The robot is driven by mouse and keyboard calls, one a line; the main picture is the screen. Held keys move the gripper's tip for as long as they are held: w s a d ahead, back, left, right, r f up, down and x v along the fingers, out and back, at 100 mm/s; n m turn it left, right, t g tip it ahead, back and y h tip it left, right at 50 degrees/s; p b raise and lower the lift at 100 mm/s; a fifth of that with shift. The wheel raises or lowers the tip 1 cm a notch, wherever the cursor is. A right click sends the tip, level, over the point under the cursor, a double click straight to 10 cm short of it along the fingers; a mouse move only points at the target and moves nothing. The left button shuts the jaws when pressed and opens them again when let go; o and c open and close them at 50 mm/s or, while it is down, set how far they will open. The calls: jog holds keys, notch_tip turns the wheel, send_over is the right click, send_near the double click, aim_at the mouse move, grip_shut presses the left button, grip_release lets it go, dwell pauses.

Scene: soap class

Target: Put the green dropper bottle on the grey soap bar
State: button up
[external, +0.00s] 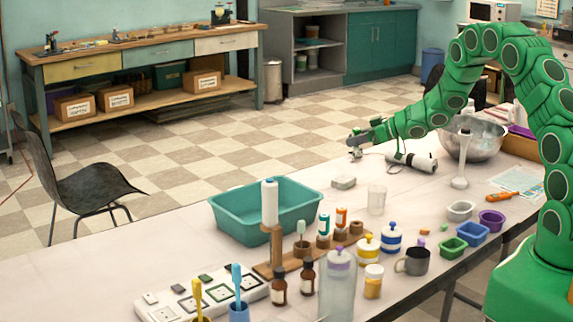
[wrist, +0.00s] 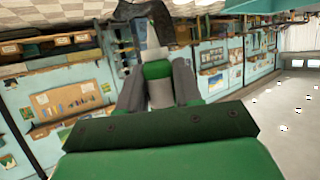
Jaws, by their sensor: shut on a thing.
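My gripper (external: 357,140) is at the end of my green arm, above the far side of the table. In the wrist view my gripper (wrist: 158,88) is shut on a small bottle with a green band and pale parts, which looks like the green dropper bottle (wrist: 157,70). In the external view only a small part of the bottle (external: 356,153) shows below the fingers. The grey soap bar (external: 343,182) appears as a pale grey block lying flat on the table. The bottle is apart from it, above and slightly right in the picture.
A teal basin (external: 265,210) stands left of the soap bar, and a clear cup (external: 376,199) stands to its right. A white cylinder with a cord (external: 412,161) and a metal bowl (external: 475,138) lie further right. Several bottles and jars crowd the front.

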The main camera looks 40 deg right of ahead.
jog(key=shift+w+d+f, duration=0.15)
jog(key=shift+w+f, duration=1.15)
jog(key=shift+f, duration=0.25)
jog(key=shift+w+d+f, duration=0.1)
jog(key=shift+w+f, duration=1.15)
jog(key=shift+f, duration=1.75)
jog(key=shift+f, duration=0.1)
jog(key=o, duration=1)
